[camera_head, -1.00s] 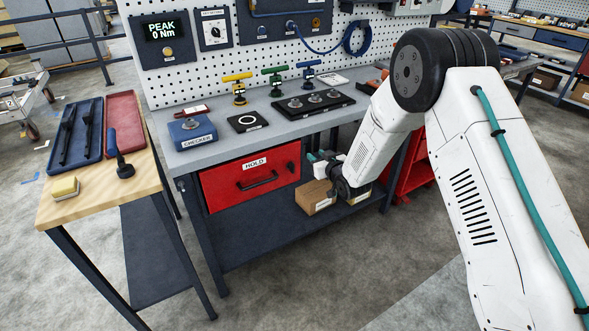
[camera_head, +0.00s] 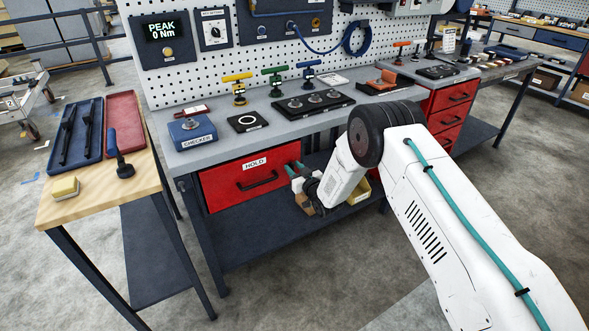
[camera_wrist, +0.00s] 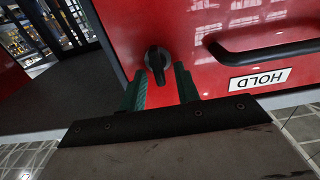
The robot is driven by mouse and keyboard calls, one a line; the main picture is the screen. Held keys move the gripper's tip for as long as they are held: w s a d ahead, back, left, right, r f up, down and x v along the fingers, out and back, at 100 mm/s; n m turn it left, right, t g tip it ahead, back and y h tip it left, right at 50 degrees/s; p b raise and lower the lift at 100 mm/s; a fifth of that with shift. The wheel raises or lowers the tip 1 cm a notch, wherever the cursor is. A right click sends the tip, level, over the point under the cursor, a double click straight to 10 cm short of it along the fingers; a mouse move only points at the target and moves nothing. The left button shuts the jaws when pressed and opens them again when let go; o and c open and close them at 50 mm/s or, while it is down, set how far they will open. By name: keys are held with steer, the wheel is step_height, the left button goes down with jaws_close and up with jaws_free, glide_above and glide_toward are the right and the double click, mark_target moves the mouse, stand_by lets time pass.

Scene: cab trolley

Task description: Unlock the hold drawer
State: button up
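The red hold drawer (camera_head: 225,188) is shut under the bench, with a black bar handle and a white HOLD label (camera_head: 255,165). In the wrist view its red front (camera_wrist: 200,25) fills much of the picture, with the handle (camera_wrist: 260,52) at the right. A black turn knob (camera_wrist: 157,60) sits on the front near its edge. My gripper (camera_head: 294,168) is at the drawer's right end. In the wrist view my gripper (camera_wrist: 160,82) is open, its teal fingertips apart on either side of the knob's lower part. I cannot tell whether they touch it.
The bench top (camera_head: 205,158) carries a blue checker block (camera_head: 192,133), a black pad and several coloured T-handle tools. A yellow bin (camera_head: 358,192) is on the lower shelf behind my arm. A wooden side table (camera_head: 100,195) stands left. The floor in front is clear.

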steer(key=shift+w, duration=0.1)
jaws_close()
steer(key=shift+n, duration=0.3)
steer(key=n, duration=0.3)
steer(key=shift+a+n, duration=0.2)
steer(key=shift+n, duration=0.1)
steer(key=n, duration=0.4)
steer(key=shift+s+a+f, duration=0.15)
steer(key=shift+s, duration=0.05)
steer(key=n, duration=0.6)
steer(key=f+n, duration=0.1)
steer(key=n, duration=0.2)
steer(key=shift+s+a+n, duration=0.1)
steer(key=shift+a+n, duration=0.05)
steer(key=shift+n, duration=0.15)
